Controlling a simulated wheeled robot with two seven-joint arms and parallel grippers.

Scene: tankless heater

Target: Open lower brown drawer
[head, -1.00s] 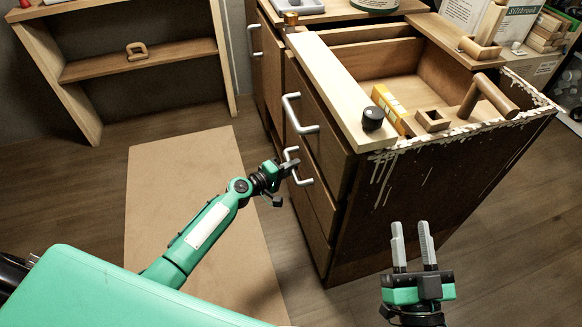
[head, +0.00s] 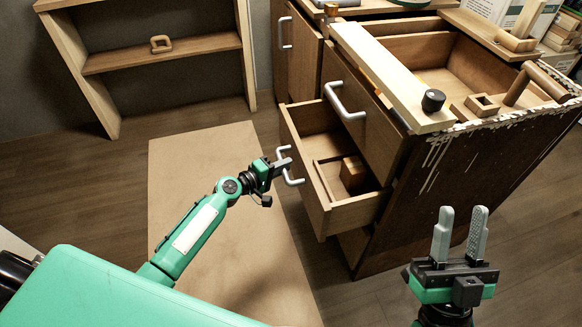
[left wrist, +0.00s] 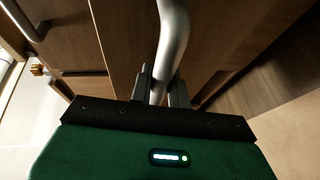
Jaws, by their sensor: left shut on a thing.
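The lower brown drawer (head: 318,185) of the wooden cabinet stands pulled out in the head view, with its inside showing. A wooden block (head: 353,172) lies inside it. Its silver handle (head: 290,180) is held by my left gripper (head: 283,163), whose fingers are shut around the bar. In the left wrist view the handle (left wrist: 172,45) passes between the fingers (left wrist: 161,90). My right gripper (head: 460,234) is open and empty, with its fingers pointing up, in front of the cabinet's dark side panel.
The upper drawer, with its own handle (head: 343,103), is shut above the open one. The cabinet's open top holds wooden pieces and a black knob (head: 433,100). A wooden shelf (head: 160,55) stands at the back left. A tan mat (head: 215,165) lies on the floor.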

